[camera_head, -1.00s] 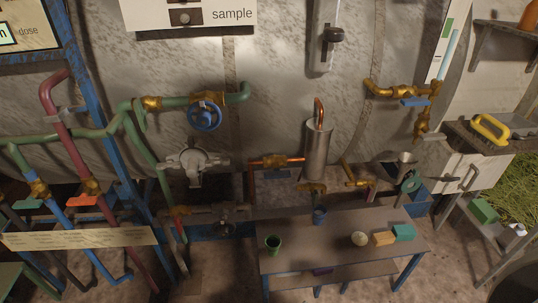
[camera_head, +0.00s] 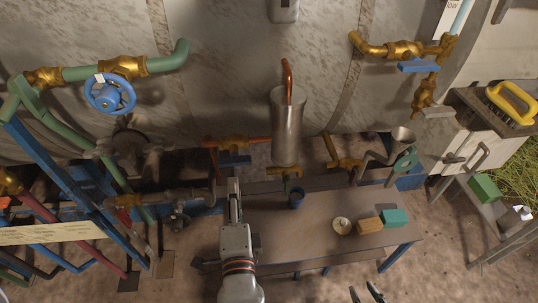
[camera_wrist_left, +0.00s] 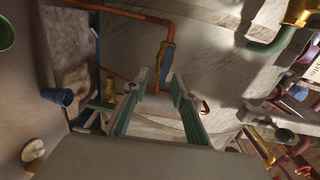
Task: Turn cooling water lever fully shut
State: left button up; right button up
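No label here marks the cooling water lever. A blue lever (camera_head: 234,160) sits under a brass valve (camera_head: 233,143) on the copper pipe left of the metal condenser cylinder (camera_head: 287,125). Another blue lever (camera_head: 418,66) hangs under the brass valve at upper right. My left gripper (camera_head: 234,186) points up toward the first lever, apart from it in the picture. In the left wrist view, its fingers (camera_wrist_left: 161,84) are apart with nothing held, and the brass valve (camera_wrist_left: 166,52) shows beyond them. My right gripper (camera_head: 368,294) shows only spread fingertips at the bottom edge.
The low table (camera_head: 320,225) holds a blue cup (camera_head: 296,200), a small bowl (camera_head: 342,226), a yellow block (camera_head: 370,226) and a teal block (camera_head: 395,218). A blue handwheel (camera_head: 110,94) and pipes crowd the left. Bare floor lies in front of the table.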

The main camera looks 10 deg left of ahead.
aim_at(235, 165)
pick_arm(q)
jog(key=shift+d+r+x, duration=0.1)
jog(key=shift+r+x, duration=0.1)
jog(key=shift+x, duration=1.1)
jog(key=shift+d+r+x, duration=0.1)
jog(key=shift+r+x, duration=0.1)
jog(key=shift+x, duration=1.15)
jog(key=shift+d+r+x, duration=0.1)
jog(key=shift+r+x, duration=0.05)
jog(key=shift+x, duration=1.15)
jog(key=shift+w+a, duration=0.1)
grip_shut()
